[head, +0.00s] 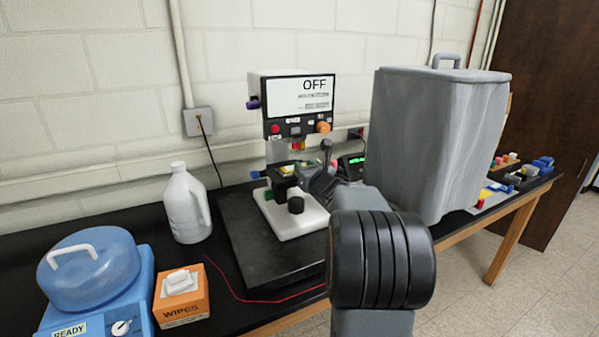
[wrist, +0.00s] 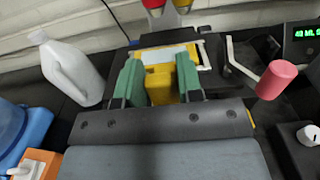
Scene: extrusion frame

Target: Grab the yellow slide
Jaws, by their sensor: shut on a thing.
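The yellow slide (wrist: 160,88) shows in the wrist view as a yellow block with a pale, yellow-edged plate just beyond it. My gripper (wrist: 159,74) has its two green fingers on either side of the yellow block, shut on it. In the head view the yellow slide (head: 287,169) is a small patch at the stage of the white instrument (head: 295,105), whose screen reads OFF. My gripper (head: 302,172) reaches to that stage from the right, and my arm hides part of it. I cannot tell whether the slide still touches the stage.
A white jug (head: 186,207), an orange wipes box (head: 181,297) and a blue lidded device (head: 95,275) stand at left. A large grey covered box (head: 435,145) stands close on the right. In the wrist view a pink knob (wrist: 277,79) is right of my fingers.

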